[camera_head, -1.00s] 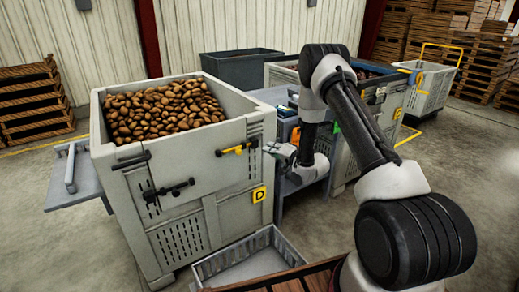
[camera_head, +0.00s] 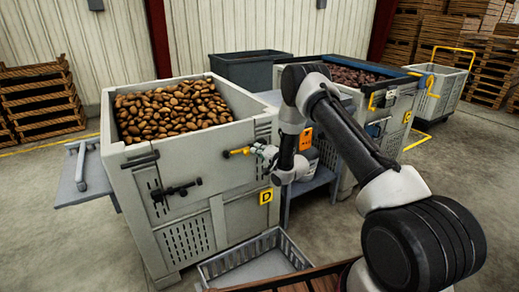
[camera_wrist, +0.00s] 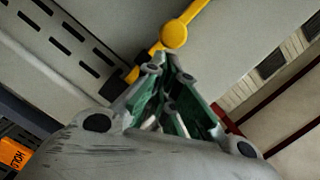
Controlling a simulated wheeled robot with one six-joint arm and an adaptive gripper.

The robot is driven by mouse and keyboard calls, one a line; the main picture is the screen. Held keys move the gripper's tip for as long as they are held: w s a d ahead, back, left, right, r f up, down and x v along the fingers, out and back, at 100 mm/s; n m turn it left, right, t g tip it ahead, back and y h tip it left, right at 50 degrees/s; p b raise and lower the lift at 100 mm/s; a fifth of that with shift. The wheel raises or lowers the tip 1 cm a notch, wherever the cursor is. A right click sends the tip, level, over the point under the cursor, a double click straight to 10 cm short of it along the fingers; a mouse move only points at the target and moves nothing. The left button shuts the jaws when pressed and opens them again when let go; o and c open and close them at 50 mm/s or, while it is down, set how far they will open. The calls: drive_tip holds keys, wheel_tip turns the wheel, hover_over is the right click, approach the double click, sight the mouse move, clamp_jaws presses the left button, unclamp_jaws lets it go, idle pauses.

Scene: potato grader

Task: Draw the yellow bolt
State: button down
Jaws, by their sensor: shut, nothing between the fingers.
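The yellow bolt (camera_head: 238,152) sits near the top of the grey potato bin's (camera_head: 228,215) right-hand face, above the yellow D label (camera_head: 265,196). In the wrist view the yellow bolt (camera_wrist: 173,34) shows a round knob and a bar running up to the right, with a black bracket at its lower left. My gripper (camera_head: 262,150) is beside the bolt's right end. In the wrist view my gripper (camera_wrist: 172,62) has its fingertips together just below the knob, with nothing visible between them. I cannot tell whether they touch the bolt.
A black latch (camera_head: 175,190) is on the bin's left-hand face. A grey crate (camera_head: 290,250) lies on the floor in front. A blue-grey cart (camera_head: 318,182) and a second bin (camera_head: 391,138) stand to the right. A grey shelf (camera_head: 68,190) projects at left.

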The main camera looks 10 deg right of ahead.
sight(247, 152)
drive_tip(key=a, duration=0.1)
drive_tip(key=s+a, duration=0.1)
drive_tip(key=a, duration=0.2)
drive_tip(key=shift+s+a, duration=0.3)
drive_tip(key=shift+a, duration=0.1)
